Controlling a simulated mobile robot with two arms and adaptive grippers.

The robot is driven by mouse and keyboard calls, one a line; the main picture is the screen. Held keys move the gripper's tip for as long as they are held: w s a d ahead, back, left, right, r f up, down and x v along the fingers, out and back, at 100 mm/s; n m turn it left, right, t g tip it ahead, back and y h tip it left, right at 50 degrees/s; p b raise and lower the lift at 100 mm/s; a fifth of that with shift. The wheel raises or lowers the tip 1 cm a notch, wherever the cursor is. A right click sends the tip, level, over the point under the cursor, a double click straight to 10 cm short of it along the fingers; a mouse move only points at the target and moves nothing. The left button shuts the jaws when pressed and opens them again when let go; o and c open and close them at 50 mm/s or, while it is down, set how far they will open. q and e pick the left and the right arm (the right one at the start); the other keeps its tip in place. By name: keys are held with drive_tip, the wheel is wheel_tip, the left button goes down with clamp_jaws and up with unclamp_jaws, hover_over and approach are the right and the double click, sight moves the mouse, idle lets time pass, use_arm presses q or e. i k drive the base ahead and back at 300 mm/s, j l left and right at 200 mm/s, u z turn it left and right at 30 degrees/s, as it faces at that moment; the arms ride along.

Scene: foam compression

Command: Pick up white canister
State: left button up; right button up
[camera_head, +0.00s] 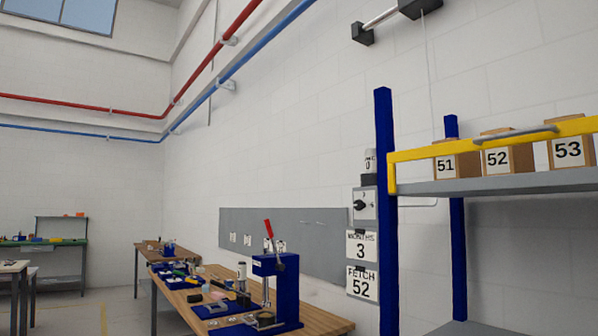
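A small white upright cylinder (241,271), which looks like the white canister, stands on the wooden workbench (325,322), left of a blue press (277,290) with a red lever. It is small and far off, so its details are hard to make out. Another whitish cylinder (370,160) with a dark mark shows above a grey switch box on the wall side of the rack post; I cannot tell exactly what it is. Neither of my grippers is in view.
A blue-post rack (386,220) with a yellow rail holds boxes marked 51, 52 and 53 (568,151) at the right. Small parts and trays lie on the workbench. Signs (362,283) read "FETCH 52" and "3". Open floor shows at the lower left.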

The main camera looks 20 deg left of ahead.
sight(370, 154)
drive_tip(key=u, duration=0.25)
drive_tip(key=z, duration=0.3)
drive_tip(key=i+j+z, duration=0.15)
drive_tip(key=j+z, duration=0.15)
drive_tip(key=i+j+z, duration=0.25)
drive_tip(key=j+z, duration=0.3)
drive_tip(key=j, duration=0.1)
